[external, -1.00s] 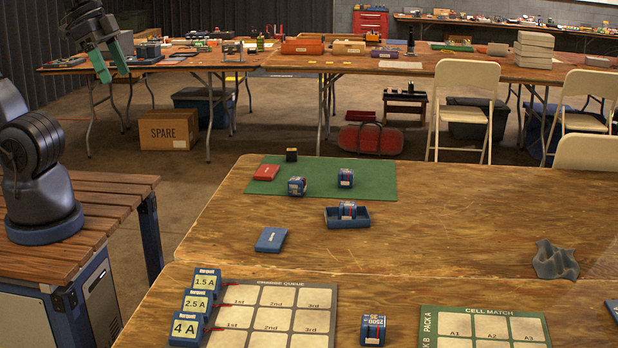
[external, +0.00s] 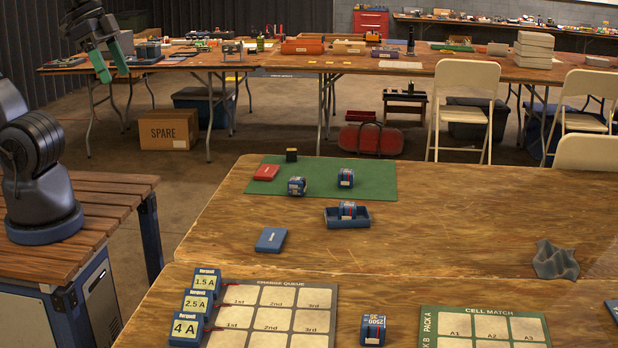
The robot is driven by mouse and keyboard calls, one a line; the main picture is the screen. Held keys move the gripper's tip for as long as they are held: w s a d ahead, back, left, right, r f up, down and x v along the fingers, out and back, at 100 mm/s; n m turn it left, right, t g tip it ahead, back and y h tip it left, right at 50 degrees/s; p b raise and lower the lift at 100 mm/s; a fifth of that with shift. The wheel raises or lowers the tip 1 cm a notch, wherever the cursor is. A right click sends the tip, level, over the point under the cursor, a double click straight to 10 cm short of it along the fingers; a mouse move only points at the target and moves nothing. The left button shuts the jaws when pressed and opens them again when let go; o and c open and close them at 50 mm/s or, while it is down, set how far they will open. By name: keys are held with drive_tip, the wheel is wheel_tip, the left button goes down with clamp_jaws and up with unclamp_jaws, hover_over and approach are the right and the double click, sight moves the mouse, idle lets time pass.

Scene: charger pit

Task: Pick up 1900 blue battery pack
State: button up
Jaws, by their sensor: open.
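Several blue battery packs show in the external view. Two stand on the green mat (external: 330,165): a left pack (external: 297,187) and a right pack (external: 346,178). A third pack (external: 348,210) sits in a small blue tray (external: 333,221). A fourth pack (external: 373,329) stands at the front of the table and its label seems to read 2500. The labels of the other packs are too small to read, so I cannot tell which is the 1900 one. My gripper (external: 114,65), with teal fingers, is open and empty at the upper left, far from all the packs.
A red flat case (external: 266,172) and a small black block (external: 291,155) lie on the mat. A blue flat case (external: 271,240), a charge queue board (external: 250,340), a cell match board (external: 433,322) and a grey crumpled cloth (external: 554,261) share the table. The table's middle right is clear.

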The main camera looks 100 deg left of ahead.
drive_tip(key=shift+o, duration=0.5)
drive_tip(key=w+a+r+n+g, duration=0.1)
drive_tip(key=w+a+n, duration=0.1)
drive_tip(key=w+a, duration=0.5)
drive_tip(key=w+a+r+n, duration=0.1)
drive_tip(key=w+a+n, duration=0.2)
drive_tip(key=w, duration=0.8)
drive_tip(key=w+a+r+n+g, duration=0.15)
drive_tip(key=w+a, duration=0.25)
drive_tip(key=w, duration=0.4)
drive_tip(key=n+g, duration=0.2)
drive_tip(key=n, duration=0.9)
hover_over(346, 171)
wheel_tip(346, 171, down, 36)
drive_tip(key=f, duration=0.1)
drive_tip(key=shift+f, duration=5.25)
drive_tip(key=c, duration=1.2)
